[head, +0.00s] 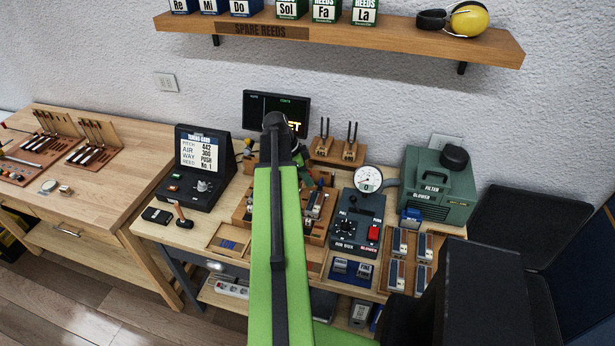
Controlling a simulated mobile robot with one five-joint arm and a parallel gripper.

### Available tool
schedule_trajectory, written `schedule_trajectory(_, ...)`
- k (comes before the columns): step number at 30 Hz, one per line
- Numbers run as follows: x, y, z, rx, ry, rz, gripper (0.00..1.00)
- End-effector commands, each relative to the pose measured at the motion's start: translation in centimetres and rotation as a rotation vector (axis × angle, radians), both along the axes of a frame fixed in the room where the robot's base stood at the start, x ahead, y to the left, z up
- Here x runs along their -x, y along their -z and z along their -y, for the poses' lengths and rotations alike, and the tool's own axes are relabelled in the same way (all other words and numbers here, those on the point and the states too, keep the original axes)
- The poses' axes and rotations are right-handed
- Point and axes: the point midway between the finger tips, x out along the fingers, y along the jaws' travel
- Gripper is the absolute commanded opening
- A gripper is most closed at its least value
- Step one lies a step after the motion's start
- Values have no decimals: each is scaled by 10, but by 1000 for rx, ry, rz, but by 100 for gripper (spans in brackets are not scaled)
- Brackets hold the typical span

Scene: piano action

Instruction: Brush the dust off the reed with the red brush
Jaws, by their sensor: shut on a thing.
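My green arm reaches over the workbench, and its dark wrist joint (277,128) is in front of the monitor. The arm hides my gripper, so I see neither its fingers nor what is between them. I cannot make out the red brush. A wooden work block (316,228) with small metal and coloured parts lies partly behind the arm. I cannot tell which part on it is the reed, and no dust shows at this size.
A tuning card device (197,160) stands left of the arm. A gauge (368,179), the air box (357,228) and a green filter blower (439,185) stand right. Wooden racks (340,150) are behind. A shelf (400,37) hangs above. Bare bench is scarce.

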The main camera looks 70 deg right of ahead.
Motion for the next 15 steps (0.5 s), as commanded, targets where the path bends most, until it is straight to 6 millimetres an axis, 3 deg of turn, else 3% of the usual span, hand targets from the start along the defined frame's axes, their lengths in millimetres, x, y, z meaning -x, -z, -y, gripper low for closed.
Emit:
schedule_trajectory(10,0,-5,0,0,0,0,0)
schedule_trajectory(15,0,-23,0,0,0,0,0)
